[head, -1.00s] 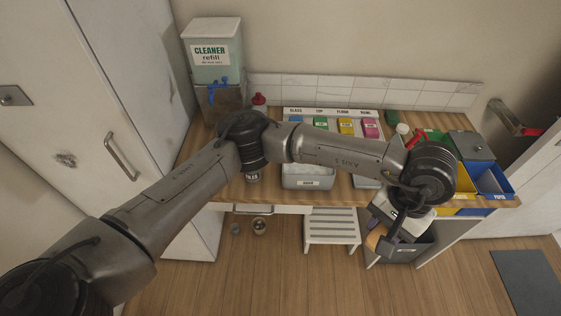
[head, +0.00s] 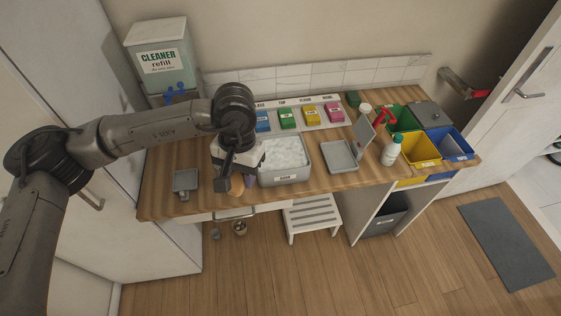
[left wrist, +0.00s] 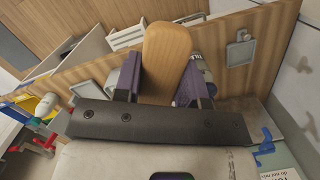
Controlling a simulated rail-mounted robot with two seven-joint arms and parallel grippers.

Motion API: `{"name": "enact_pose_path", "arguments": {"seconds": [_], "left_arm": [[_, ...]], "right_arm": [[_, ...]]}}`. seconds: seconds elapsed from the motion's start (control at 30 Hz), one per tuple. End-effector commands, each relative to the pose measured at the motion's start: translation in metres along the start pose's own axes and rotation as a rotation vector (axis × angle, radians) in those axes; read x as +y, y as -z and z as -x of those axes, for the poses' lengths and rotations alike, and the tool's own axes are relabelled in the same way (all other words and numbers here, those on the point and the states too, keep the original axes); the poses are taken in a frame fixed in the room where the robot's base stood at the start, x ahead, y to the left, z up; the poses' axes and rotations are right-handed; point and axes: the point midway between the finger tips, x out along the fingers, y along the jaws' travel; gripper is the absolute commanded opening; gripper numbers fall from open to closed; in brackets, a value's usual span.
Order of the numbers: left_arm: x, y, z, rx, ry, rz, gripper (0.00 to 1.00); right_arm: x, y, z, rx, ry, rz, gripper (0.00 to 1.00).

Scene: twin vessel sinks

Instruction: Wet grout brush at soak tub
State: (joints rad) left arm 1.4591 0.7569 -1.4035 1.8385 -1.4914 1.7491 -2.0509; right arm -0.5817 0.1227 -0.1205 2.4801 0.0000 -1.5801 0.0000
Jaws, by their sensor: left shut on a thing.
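The soak tub (head: 284,178) is a grey rectangular basin full of white, foamy-looking liquid, near the middle of the wooden counter. My left gripper (head: 240,184) hangs just left of the tub in the head view, and its body overlaps the tub's left side. Its purple fingers are shut on the grout brush, whose tan wooden part (head: 236,186) shows below the wrist. In the left wrist view the tan wooden part (left wrist: 166,62) stands between the purple fingers (left wrist: 160,88). The bristles are hidden. I cannot tell the brush's height above the counter. My right gripper is not in view.
A small grey dish (head: 185,182) lies left of the gripper. Right of the tub are a grey tray (head: 341,157), a spray bottle (head: 391,151) and colored bins (head: 418,150). Colored blocks (head: 289,117) line the back. A cleaner dispenser (head: 161,58) stands back left.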

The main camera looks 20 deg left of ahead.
Motion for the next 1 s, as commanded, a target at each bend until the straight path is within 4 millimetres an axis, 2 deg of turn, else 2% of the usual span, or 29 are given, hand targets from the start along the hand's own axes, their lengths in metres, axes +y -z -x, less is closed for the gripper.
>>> {"name": "enact_pose_path", "arguments": {"seconds": [0.37, 1.0], "left_arm": [[0.0, 0.002, -0.01, 0.0, 0.0, 0.001, 0.14], [0.0, 0.011, -0.07, 0.0, 0.0, 0.0, 0.14]], "right_arm": [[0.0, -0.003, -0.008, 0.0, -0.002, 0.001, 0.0], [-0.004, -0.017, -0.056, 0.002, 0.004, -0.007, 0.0]]}}
